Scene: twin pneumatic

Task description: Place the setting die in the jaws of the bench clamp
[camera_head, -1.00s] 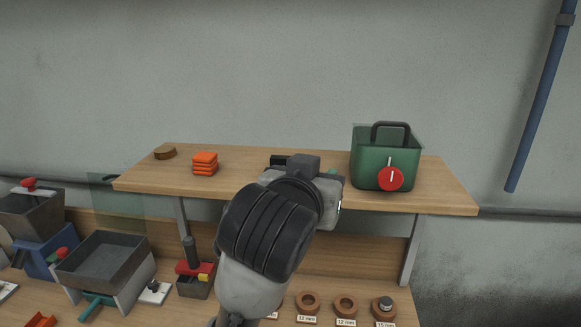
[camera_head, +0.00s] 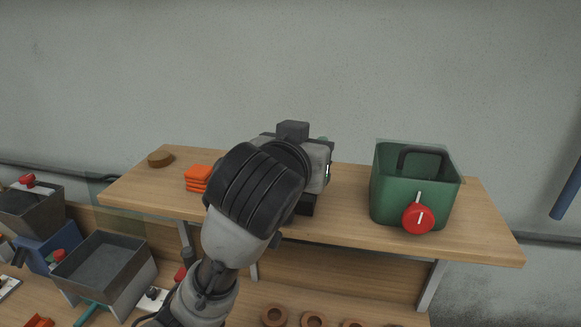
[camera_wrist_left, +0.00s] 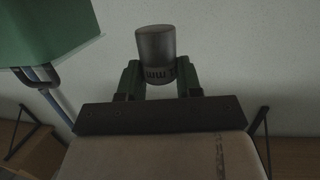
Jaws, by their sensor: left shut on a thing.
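The setting die is a dark grey cylinder (camera_wrist_left: 155,45) with "mm" lettering near its lower edge, in the left wrist view. My left gripper (camera_wrist_left: 158,76) is shut on it, with green fingers on both sides of its lower part. In the head view my left wrist hides the die and most of the gripper, which is over the middle of the raised wooden shelf. I cannot make out the bench clamp for sure. A dark block (camera_head: 307,204) shows partly behind my wrist at the shelf; I cannot tell what it is. My right gripper is not in view.
A green box (camera_head: 403,195) with a black handle and red knob stands on the shelf (camera_head: 480,235) at the right. Orange pads (camera_head: 197,178) and a brown disc (camera_head: 160,158) are at the left. Grey bins (camera_head: 104,267) and brown rings (camera_head: 275,315) are on the bench below.

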